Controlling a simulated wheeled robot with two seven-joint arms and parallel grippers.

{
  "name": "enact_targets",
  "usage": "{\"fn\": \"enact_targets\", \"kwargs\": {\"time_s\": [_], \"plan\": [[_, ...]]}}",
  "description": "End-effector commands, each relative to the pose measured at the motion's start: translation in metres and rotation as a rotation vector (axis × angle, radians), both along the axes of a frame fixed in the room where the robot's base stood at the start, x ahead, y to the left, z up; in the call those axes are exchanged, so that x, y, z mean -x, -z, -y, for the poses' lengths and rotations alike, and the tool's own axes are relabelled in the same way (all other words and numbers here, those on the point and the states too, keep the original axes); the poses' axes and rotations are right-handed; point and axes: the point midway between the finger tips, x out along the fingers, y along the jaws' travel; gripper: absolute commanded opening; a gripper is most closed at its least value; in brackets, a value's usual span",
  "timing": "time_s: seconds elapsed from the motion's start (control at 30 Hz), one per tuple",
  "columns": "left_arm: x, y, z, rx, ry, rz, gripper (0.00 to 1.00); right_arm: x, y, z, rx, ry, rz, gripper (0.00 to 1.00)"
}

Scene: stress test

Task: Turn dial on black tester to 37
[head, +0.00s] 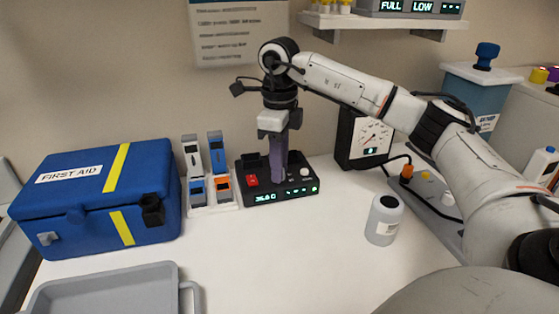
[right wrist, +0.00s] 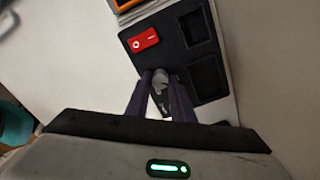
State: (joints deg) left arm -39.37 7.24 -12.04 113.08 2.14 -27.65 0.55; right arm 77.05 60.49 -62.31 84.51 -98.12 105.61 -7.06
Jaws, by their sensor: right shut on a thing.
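The black tester (head: 252,166) stands on the white bench against the wall. Its front display (head: 265,198) reads about 36.8 in green digits. A red switch (head: 252,181) sits on its top, and it also shows in the right wrist view (right wrist: 144,40). My right gripper (head: 279,170) points straight down over the tester, its purple fingers at the dial. In the right wrist view the fingers are shut on the grey dial (right wrist: 160,83), one on each side. The dial is hidden behind the fingers in the head view. My left gripper is out of view.
A blue first aid box (head: 85,205) and a white rack (head: 212,205) with blue and orange items stand left of the tester. A grey tray (head: 105,285) is in front.

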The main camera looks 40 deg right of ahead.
Motion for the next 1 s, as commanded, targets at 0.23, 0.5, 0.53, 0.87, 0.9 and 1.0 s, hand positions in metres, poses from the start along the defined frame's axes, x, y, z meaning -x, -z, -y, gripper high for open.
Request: {"fn": "enact_targets", "kwargs": {"time_s": [0.23,0.5,0.53,0.87,0.9,1.0], "plan": [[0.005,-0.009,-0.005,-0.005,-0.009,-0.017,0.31,0.0,-0.004,-0.001,0.0,0.21,0.001,0.0],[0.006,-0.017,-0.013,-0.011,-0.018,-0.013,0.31,-0.001,-0.003,0.0,0.0,0.419,0.002,0.0],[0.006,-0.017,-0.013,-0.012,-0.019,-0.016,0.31,-0.001,-0.003,0.0,0.0,0.438,0.003,0.0],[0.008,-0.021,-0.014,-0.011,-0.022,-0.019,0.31,-0.001,-0.002,0.0,-0.001,0.58,0.005,0.0],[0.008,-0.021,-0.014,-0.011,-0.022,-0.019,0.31,-0.001,-0.002,0.0,-0.001,0.588,0.005,0.0],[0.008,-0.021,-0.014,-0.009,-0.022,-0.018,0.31,-0.001,-0.002,0.0,-0.001,0.602,0.006,0.0]]}}
